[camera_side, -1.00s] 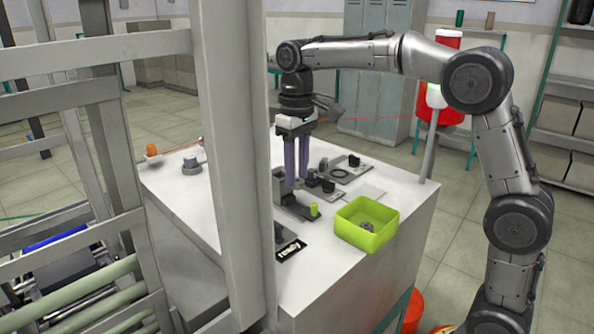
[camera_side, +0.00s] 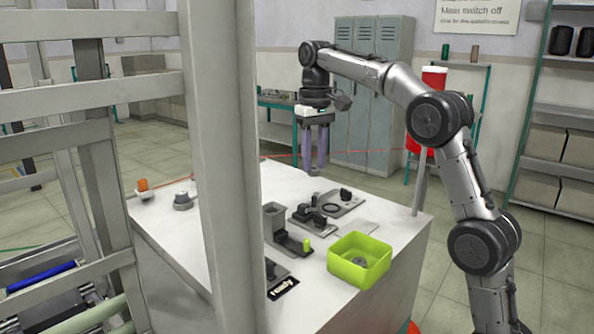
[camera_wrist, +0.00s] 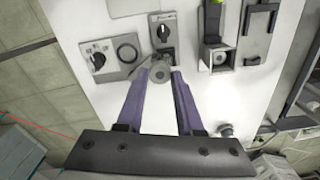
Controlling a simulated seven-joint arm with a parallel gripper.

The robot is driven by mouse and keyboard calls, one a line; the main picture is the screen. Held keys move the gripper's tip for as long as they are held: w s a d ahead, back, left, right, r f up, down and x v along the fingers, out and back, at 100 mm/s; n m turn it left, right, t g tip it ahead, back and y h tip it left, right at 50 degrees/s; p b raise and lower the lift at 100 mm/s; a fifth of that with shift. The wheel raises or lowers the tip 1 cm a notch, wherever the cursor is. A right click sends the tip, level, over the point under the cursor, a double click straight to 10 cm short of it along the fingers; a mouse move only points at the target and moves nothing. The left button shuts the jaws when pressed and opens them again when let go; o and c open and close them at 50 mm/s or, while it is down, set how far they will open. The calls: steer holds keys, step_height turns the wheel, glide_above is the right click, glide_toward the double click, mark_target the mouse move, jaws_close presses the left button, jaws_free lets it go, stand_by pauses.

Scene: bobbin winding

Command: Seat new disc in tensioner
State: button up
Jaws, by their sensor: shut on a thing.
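My gripper (camera_side: 315,170) is raised above the far part of the white table, its purple fingers pointing down. It is shut on a small grey disc-like piece, seen between the fingertips in the wrist view (camera_wrist: 160,73); its lower side is partly hidden. No label marks the tensioner, so I cannot tell which fixture it is. The fixtures are a plate with a black knob and dark ring (camera_side: 342,203), a smaller knob plate (camera_side: 302,216), and a grey upright block (camera_side: 274,221). In the wrist view the knob plate (camera_wrist: 163,28) lies just beyond the held piece.
A lime-green bin (camera_side: 343,272) with dark grey round pieces inside stands at the table's front right. A green peg (camera_side: 306,244) stands beside the block. A small orange spool (camera_side: 143,184) and a grey round knob (camera_side: 183,200) are at the left. A grey post (camera_side: 222,150) hides part of the table.

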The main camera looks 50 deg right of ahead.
steer(key=d+m, duration=0.2)
steer(key=d, duration=0.6)
steer(key=shift+s+a+f, duration=0.1)
steer(key=shift+f, duration=1.55)
steer(key=shift+s+a+f, duration=0.1)
steer(key=shift+a+f, duration=0.05)
steer(key=shift+f, duration=1.5)
steer(key=shift+s+a+f, duration=0.1)
steer(key=shift+f, duration=1.55)
steer(key=shift+f, duration=0.7)
steer(key=o, duration=1.1)
steer(key=shift+c, duration=0.2)
steer(key=shift+w+a+r, duration=0.1)
